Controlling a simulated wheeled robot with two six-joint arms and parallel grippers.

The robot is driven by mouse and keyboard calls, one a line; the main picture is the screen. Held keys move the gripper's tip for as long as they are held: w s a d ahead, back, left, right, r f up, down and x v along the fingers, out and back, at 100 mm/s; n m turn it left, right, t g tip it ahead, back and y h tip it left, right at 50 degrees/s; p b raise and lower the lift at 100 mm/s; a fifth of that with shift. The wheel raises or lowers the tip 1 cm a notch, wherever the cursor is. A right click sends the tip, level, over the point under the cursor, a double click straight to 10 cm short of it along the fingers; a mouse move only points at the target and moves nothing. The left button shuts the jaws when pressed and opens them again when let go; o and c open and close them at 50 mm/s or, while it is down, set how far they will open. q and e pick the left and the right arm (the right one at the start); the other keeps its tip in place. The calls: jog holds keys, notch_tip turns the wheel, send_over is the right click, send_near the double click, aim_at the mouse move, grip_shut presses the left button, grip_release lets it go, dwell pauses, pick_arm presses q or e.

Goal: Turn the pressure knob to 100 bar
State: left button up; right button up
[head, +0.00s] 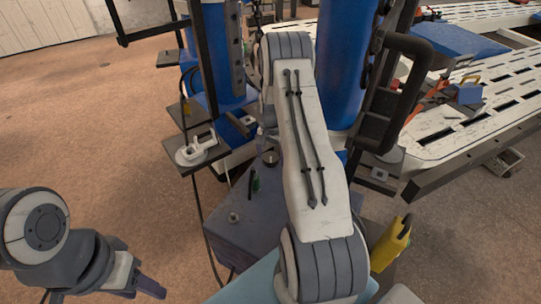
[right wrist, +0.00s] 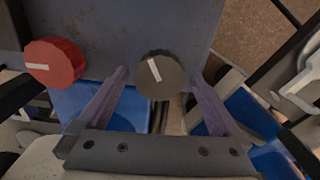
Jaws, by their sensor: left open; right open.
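My right gripper (right wrist: 160,76) is open in the right wrist view. A dark grey round knob (right wrist: 168,82) with a white pointer mark lies between its two fingertips, with a gap on each side. The pointer is tilted to the upper left. A red knob (right wrist: 62,72) with a nearly level white mark sits to the left, outside the fingers. I cannot read a scale or tell which is the pressure knob. In the head view my right arm hides its gripper. My left gripper (head: 150,287) is open at the lower left, away from the bench.
A grey-purple box (head: 245,235) stands low in the middle of the head view. Blue cylinders (head: 340,60) and a black handle (head: 402,85) rise behind my right arm. A white slotted table (head: 450,110) is at the right. Open floor lies at the left.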

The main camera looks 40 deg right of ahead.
jog(key=c, duration=1.3)
jog(key=shift+n, duration=0.4)
jog(key=n+p, duration=0.1)
jog(key=n, duration=0.3)
jog(key=shift+r+n, duration=0.1)
jog(key=shift+n, duration=0.2)
jog(key=n, duration=0.6)
jog(key=shift+p, duration=0.3)
jog(key=shift+w+n, duration=0.1)
jog(key=shift+n, duration=0.3)
jog(key=o, duration=1.3)
